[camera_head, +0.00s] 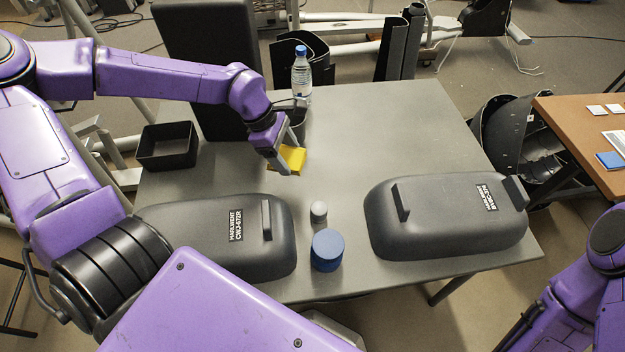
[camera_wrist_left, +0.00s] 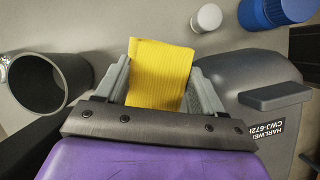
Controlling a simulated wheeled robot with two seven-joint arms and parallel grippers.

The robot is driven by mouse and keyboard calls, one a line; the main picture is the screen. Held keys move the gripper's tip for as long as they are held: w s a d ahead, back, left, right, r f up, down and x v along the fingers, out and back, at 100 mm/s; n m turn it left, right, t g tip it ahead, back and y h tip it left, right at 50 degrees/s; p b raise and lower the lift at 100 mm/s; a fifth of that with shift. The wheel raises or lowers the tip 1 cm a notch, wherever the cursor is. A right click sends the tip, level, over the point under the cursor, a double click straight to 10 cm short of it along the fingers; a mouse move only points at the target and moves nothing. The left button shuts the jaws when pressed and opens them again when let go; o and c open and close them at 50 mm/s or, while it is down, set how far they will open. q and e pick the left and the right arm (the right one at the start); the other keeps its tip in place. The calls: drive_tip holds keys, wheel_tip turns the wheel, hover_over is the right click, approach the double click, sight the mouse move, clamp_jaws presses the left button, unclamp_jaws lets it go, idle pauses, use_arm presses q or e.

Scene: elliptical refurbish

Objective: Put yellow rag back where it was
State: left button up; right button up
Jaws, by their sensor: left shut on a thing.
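The yellow rag (camera_head: 293,158) is at my left gripper (camera_head: 284,160) over the back left part of the grey table (camera_head: 400,130). In the left wrist view the rag (camera_wrist_left: 160,72) sits between the two grey fingers, and the gripper (camera_wrist_left: 162,90) is shut on it. Whether the rag touches the table is hard to tell. A dark grey cup (camera_head: 297,122) stands just behind the gripper, and its open mouth shows in the left wrist view (camera_wrist_left: 45,82). My right gripper is outside both views; only part of the right arm shows at lower right in the head view.
Two dark covers lie on the table, one left (camera_head: 200,240) and one right (camera_head: 440,225). Between them are a blue-lidded jar (camera_head: 327,250) and a small white-topped jar (camera_head: 319,211). A water bottle (camera_head: 301,78) stands at the back; a black bin (camera_head: 167,147) is at left. The table's back right is clear.

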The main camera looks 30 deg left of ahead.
use_arm(q)
approach(320, 181)
drive_tip(key=shift+w+d+f, duration=0.55)
drive_tip(key=shift+d+f, duration=0.15)
drive_tip(key=shift+f, duration=0.1)
drive_tip(key=shift+d+f, duration=0.15)
drive_tip(key=shift+d, duration=0.1)
drive_tip(key=f, duration=0.3)
drive_tip(key=shift+s+d+f, duration=0.2)
drive_tip(key=shift+d, duration=0.05)
drive_tip(key=shift+w+f, duration=0.2)
drive_tip(key=shift+s+r+b, duration=0.1)
drive_tip(key=shift+b, duration=0.2)
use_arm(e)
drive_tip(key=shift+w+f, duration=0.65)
